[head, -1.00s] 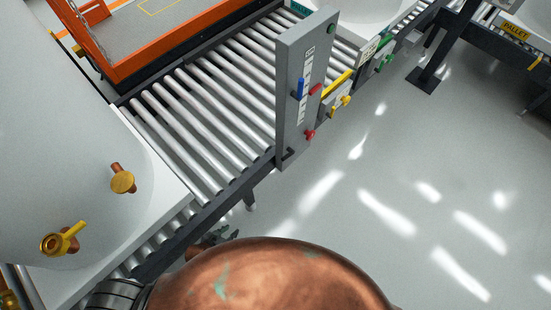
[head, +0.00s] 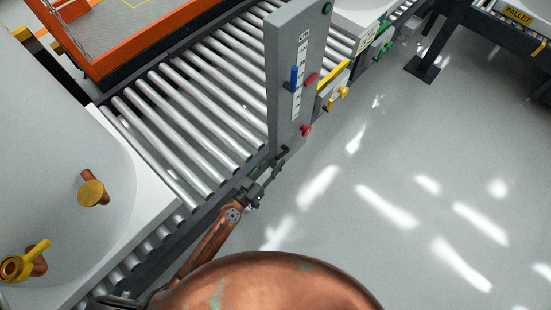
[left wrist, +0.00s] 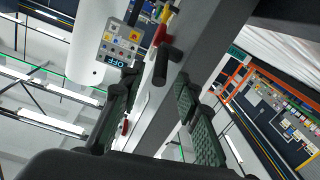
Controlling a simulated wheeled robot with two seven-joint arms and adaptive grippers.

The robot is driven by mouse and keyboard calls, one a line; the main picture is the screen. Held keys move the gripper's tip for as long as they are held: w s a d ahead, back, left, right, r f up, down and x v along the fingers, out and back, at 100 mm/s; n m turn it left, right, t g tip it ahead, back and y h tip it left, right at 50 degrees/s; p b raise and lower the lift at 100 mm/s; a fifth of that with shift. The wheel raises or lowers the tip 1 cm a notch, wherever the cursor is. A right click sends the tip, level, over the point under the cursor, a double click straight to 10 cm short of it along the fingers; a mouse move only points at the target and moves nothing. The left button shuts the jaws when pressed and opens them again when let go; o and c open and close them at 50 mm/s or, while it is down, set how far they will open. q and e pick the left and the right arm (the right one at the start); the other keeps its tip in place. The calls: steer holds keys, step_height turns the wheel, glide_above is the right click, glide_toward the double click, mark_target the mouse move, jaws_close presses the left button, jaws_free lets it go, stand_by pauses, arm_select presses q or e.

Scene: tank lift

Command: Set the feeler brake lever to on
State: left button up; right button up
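A grey upright panel (head: 283,100) stands beside the roller conveyor. It carries a blue lever (head: 294,78) by a white scale, two red knobs on its right edge and a green button. A yellow lever (head: 337,76) is just behind it. I cannot read which one is labelled feeler brake. My left gripper (head: 268,172) is at the panel's lower end, below the red knobs. In the left wrist view my gripper (left wrist: 157,100) has its fingers apart, with nothing between their tips; a dark handle (left wrist: 167,65) on the grey post lies ahead. My right gripper is not visible.
The roller conveyor (head: 185,115) runs left of the panel, with an orange-framed unit (head: 165,45) beyond. A white tank with brass fittings (head: 92,192) is at left.

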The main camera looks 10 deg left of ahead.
arm_select(q)
steer(key=shift+x, duration=0.9)
steer(key=shift+c, duration=0.2)
jaws_close()
steer(key=shift+a, duration=0.1)
steer(key=shift+a, duration=0.1)
